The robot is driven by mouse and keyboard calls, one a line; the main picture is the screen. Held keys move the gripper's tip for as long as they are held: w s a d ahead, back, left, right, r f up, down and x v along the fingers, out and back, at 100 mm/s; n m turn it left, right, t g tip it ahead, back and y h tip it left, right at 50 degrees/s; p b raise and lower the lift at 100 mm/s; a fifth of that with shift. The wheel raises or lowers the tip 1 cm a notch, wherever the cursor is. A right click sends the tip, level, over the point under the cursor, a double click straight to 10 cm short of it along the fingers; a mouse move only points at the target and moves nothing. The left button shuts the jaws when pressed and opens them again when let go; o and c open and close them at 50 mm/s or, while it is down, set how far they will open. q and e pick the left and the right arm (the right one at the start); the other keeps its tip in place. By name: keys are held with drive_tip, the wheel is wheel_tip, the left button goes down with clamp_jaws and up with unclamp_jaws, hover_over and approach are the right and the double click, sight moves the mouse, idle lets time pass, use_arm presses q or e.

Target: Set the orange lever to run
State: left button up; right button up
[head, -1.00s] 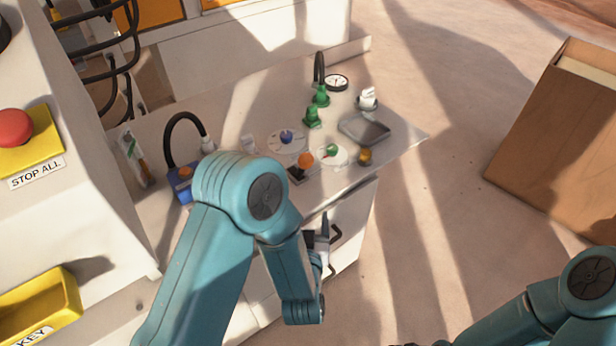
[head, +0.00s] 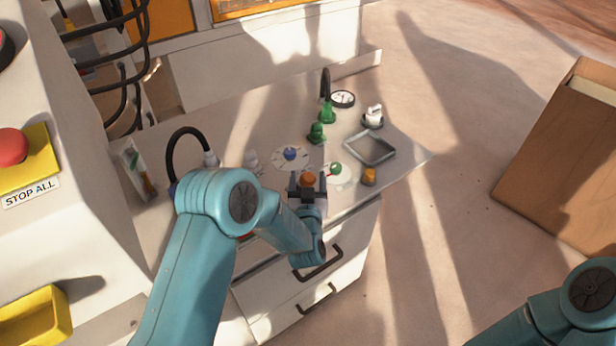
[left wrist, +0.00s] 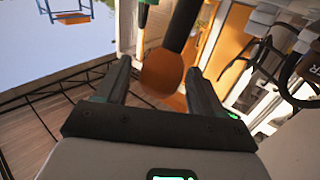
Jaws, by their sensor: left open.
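The orange lever (head: 307,179) shows its round orange knob near the front edge of the counter. In the left wrist view the knob (left wrist: 162,73) is large and sits between the fingers, with a dark shaft beyond it. My left gripper (head: 307,182) is open, with one finger on each side of the knob. I cannot tell whether either finger touches it. The lever's base is hidden behind my gripper, and no run marking is readable. Of my right arm only a link shows at the lower right; its gripper is out of view.
Close by on the counter (head: 232,130) stand a blue knob on a dial (head: 290,154), a green knob on a pale disc (head: 335,169), green fittings (head: 317,133), a metal tray (head: 370,149) and a yellow-orange knob (head: 369,176). Drawer handles (head: 318,264) stick out below.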

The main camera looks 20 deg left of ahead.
use_arm(q)
drive_tip(key=shift+w+a, duration=0.15)
drive_tip(key=shift+w, duration=0.2)
